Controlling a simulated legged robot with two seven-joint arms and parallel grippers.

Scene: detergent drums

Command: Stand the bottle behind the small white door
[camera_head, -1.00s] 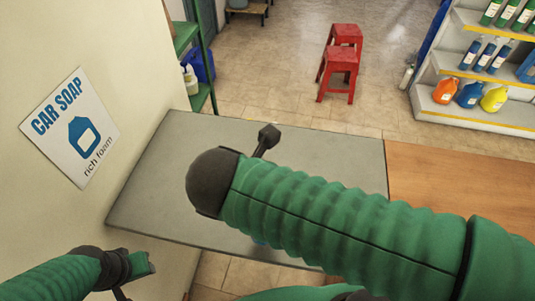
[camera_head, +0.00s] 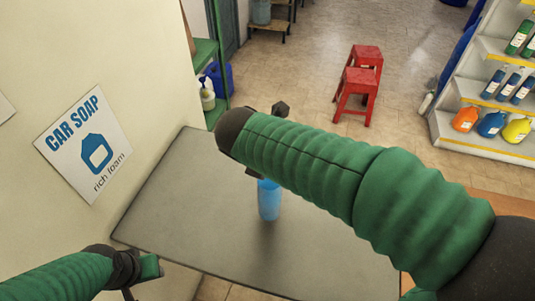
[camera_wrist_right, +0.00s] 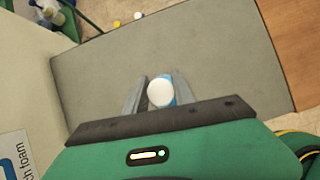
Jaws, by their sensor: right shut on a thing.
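A blue bottle (camera_head: 268,200) shows below my right forearm in the head view, upright over the grey table top. Its upper part is hidden by the arm. In the right wrist view its white cap (camera_wrist_right: 160,93) sits between the two fingers of my right gripper (camera_wrist_right: 155,88), which is shut on the bottle. I cannot tell for sure whether its base touches the table. No small white door can be made out.
The grey table top (camera_head: 190,190) is otherwise clear. A wall with a car soap sign (camera_head: 85,145) stands at the left. Beyond are a green rack (camera_head: 208,60), red stools (camera_head: 358,82) and a shelf of detergents (camera_head: 490,120). A wooden surface (camera_wrist_right: 289,35) adjoins at right.

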